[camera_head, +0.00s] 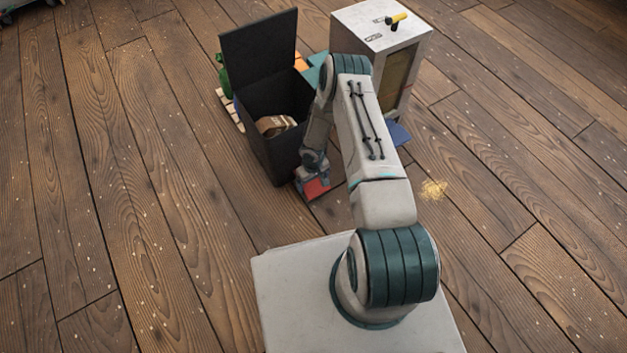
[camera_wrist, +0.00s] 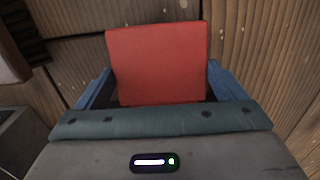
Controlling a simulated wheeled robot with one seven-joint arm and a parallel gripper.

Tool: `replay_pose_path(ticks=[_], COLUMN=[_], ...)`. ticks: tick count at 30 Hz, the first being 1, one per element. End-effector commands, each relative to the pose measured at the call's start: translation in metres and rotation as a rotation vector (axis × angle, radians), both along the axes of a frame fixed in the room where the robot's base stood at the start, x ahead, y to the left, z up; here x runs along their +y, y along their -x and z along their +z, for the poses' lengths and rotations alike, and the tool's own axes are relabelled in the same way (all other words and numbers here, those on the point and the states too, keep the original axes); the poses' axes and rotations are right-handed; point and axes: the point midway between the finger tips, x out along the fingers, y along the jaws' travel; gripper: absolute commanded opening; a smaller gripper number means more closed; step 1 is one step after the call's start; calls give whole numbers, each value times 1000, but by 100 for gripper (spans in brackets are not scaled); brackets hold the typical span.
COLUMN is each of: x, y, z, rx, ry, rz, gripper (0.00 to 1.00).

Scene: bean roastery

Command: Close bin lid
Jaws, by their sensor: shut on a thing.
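A black bin (camera_head: 262,138) stands on the floor left of my arm in the head view. Its lid (camera_head: 260,50) is open and stands up along the bin's far side. A brown and white item (camera_head: 275,124) lies inside the bin. My gripper (camera_head: 312,180) is low, just to the right of the bin's near corner. It is shut on a flat-faced red block (camera_wrist: 158,62), which sits between the blue fingers (camera_wrist: 160,85) in the wrist view. The block also shows in the head view (camera_head: 316,188). Whether it touches the floor I cannot tell.
A green object (camera_head: 223,75) and a slatted pallet (camera_head: 230,108) are beside the bin. Yellowish spill (camera_head: 433,188) marks the floor.

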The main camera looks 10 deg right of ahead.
Motion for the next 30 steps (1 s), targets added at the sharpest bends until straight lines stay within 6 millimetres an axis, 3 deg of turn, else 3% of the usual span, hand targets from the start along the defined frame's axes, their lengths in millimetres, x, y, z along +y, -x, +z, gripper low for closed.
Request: replay_pose_path(ticks=[1,10,11,21,26,30], x=[5,6,6,0,1,2], y=[-13,-13,-13,-8,-8,-9], z=[5,5,5,10,37,71], rx=[-27,-28,-27,-17,-18,-20], ry=[-13,-13,-13,-6,-6,-7], rz=[3,4,4,-3,-1,2], gripper=[50,50,99,100,100,100])
